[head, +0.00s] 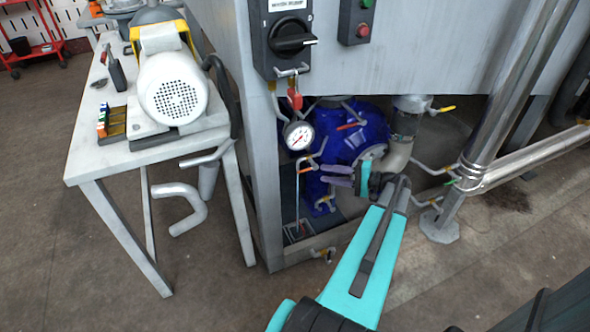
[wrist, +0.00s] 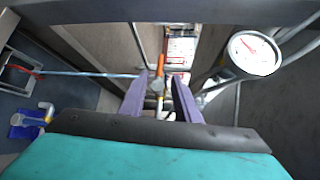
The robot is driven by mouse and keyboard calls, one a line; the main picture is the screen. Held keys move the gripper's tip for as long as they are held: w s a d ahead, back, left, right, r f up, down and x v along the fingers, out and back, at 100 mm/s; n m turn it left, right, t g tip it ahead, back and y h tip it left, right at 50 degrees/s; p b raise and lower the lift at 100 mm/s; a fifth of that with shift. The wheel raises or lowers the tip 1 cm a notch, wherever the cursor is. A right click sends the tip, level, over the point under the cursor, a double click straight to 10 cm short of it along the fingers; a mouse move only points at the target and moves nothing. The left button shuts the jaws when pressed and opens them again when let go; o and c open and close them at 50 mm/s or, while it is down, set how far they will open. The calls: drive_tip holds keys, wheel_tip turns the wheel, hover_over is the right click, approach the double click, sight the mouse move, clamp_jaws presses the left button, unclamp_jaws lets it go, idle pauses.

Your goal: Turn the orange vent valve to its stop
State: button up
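The orange vent valve (wrist: 158,80) shows in the wrist view as a small orange lever on a grey body, at the end of a thin rod. In the head view I take it to be the orange handle (head: 306,170) below the gauge, left of my fingertips. My gripper (head: 323,174) reaches in under the cabinet from the right. In the wrist view its two purple fingers (wrist: 160,78) are apart, with the orange lever showing between their tips. Gaps show on both sides of the lever. I cannot tell how deep the lever sits between them.
A round gauge (head: 298,135) hangs just above the valve. A blue pump (head: 345,140) stands behind my gripper. Several other small levers, including a yellow-handled one (head: 441,110), are nearby. The cabinet's metal leg (head: 262,190) stands left. A bench (head: 85,155) with a motor is farther left.

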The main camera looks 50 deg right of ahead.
sight(307, 169)
drive_tip(key=b+x, duration=0.1)
drive_tip(key=x, duration=1.2)
drive_tip(key=shift+w, duration=0.2)
drive_tip(key=shift+a, duration=0.1)
clamp_jaws()
